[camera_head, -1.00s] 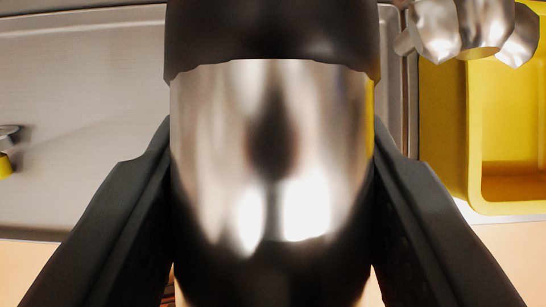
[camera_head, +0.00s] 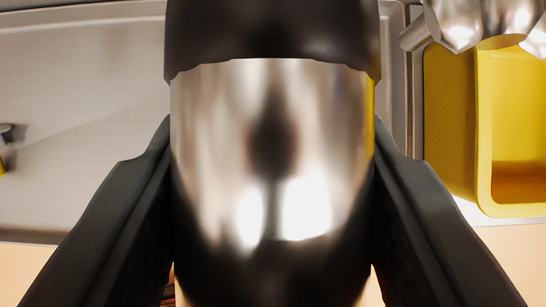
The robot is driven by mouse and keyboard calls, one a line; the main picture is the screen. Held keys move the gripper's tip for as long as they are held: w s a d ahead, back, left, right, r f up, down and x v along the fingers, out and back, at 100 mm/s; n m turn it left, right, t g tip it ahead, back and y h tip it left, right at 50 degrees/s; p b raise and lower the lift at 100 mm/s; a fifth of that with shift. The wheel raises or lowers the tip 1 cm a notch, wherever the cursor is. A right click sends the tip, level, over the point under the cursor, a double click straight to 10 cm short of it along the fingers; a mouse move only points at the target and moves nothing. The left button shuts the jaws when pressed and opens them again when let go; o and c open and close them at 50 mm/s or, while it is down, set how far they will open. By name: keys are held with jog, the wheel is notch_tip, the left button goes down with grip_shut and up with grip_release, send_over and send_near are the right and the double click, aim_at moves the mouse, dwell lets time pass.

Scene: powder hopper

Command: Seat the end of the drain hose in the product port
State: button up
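My gripper (camera_head: 272,215) has its two black fingers on either side of a shiny metal cylinder with a black collar above it. I take this to be the end of the drain hose (camera_head: 270,150). The fingers appear to press on its sides, and it fills the middle of the camera view, hiding what lies behind. The rest of the hose is not clearly seen. I cannot make out the product port for certain. A metal part with several rounded lobes (camera_head: 455,22) is cut off by the top right edge; I cannot tell what it is.
A yellow bin (camera_head: 450,130) stands at the right, below the metal part. A wide grey metal tray (camera_head: 90,110) with a raised rim covers the left, mostly bare. A small dark and yellow item (camera_head: 5,140) is at its left edge. A pale surface shows below.

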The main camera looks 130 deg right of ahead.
jog(key=shift+f, duration=0.15)
jog(key=o, duration=1.1)
jog(key=shift+o, duration=1.2)
jog(key=shift+f, duration=0.1)
jog(key=v, duration=1.7)
jog(key=shift+d+r, duration=0.2)
